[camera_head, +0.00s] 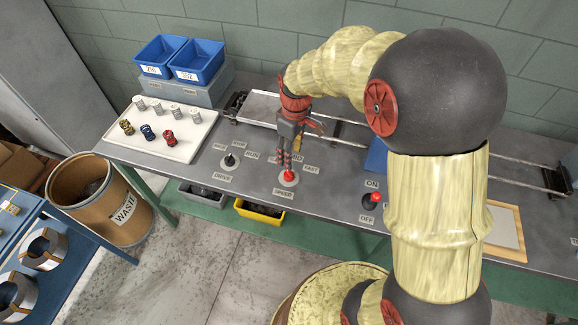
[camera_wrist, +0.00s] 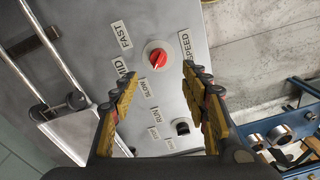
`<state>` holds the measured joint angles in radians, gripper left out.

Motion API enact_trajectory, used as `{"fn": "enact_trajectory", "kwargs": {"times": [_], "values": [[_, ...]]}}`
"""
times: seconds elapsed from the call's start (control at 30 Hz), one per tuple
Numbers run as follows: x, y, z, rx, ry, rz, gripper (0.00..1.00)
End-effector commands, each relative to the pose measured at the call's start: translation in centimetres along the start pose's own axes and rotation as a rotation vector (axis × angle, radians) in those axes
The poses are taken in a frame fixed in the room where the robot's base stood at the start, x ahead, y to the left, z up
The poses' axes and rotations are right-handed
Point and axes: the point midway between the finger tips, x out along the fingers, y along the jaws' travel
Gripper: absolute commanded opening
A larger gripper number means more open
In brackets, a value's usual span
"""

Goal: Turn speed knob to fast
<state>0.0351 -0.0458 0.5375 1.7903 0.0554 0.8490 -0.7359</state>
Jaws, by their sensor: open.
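The red speed knob (camera_head: 289,176) sits on a round pale plate on the bench panel, with a SPEED label (camera_head: 285,208) in front of it. In the wrist view the knob (camera_wrist: 157,58) lies just beyond my fingertips, between the labels FAST (camera_wrist: 122,34), MID (camera_wrist: 119,67), SLOW (camera_wrist: 146,90) and SPEED (camera_wrist: 186,45). I cannot tell which label its pointer faces. My gripper (camera_head: 290,154) points down over the knob. In the wrist view my gripper (camera_wrist: 160,71) is open, its fingers either side of the line to the knob. No contact is clear.
A black selector knob (camera_head: 229,160) stands left of the speed knob, and a red-topped ON/OFF switch (camera_head: 371,199) stands to its right. A white tray (camera_head: 180,150) with cans and small coloured parts is at the left. Blue bins (camera_head: 198,62) and metal rails (camera_head: 345,143) are behind.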

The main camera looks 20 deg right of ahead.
Motion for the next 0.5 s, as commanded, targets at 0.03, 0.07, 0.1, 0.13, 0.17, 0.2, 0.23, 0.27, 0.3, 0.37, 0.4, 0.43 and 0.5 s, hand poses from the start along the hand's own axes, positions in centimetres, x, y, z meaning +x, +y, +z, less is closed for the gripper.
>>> {"fn": "enact_trajectory", "kwargs": {"times": [0.03,0.07,0.1,0.13,0.17,0.2,0.23,0.27,0.3,0.37,0.4,0.43,0.5], "values": [[1.1,0.4,-0.3,-0.023,-0.016,-0.016,0.46],[1.7,0.5,-0.4,-0.037,-0.022,-0.022,0.46],[2.4,0.7,-0.6,-0.051,-0.028,-0.029,0.46],[2.7,0.8,-0.7,-0.06,-0.032,-0.033,0.46],[3.1,0.9,-0.7,-0.067,-0.035,-0.037,0.46],[3.5,0.9,-0.8,-0.074,-0.038,-0.041,0.46],[3.8,1.0,-0.8,-0.078,-0.039,-0.042,0.46],[4.1,1.0,-0.8,-0.081,-0.04,-0.043,0.46],[4.5,1.0,-0.8,-0.082,-0.041,-0.044,0.46],[5.2,0.9,-0.7,-0.083,-0.041,-0.045,0.46],[5.8,0.9,-0.7,-0.082,-0.042,-0.045,0.46],[6.3,0.8,-0.7,-0.082,-0.042,-0.045,0.46],[7.5,0.8,-0.6,-0.081,-0.042,-0.046,0.46]]}}
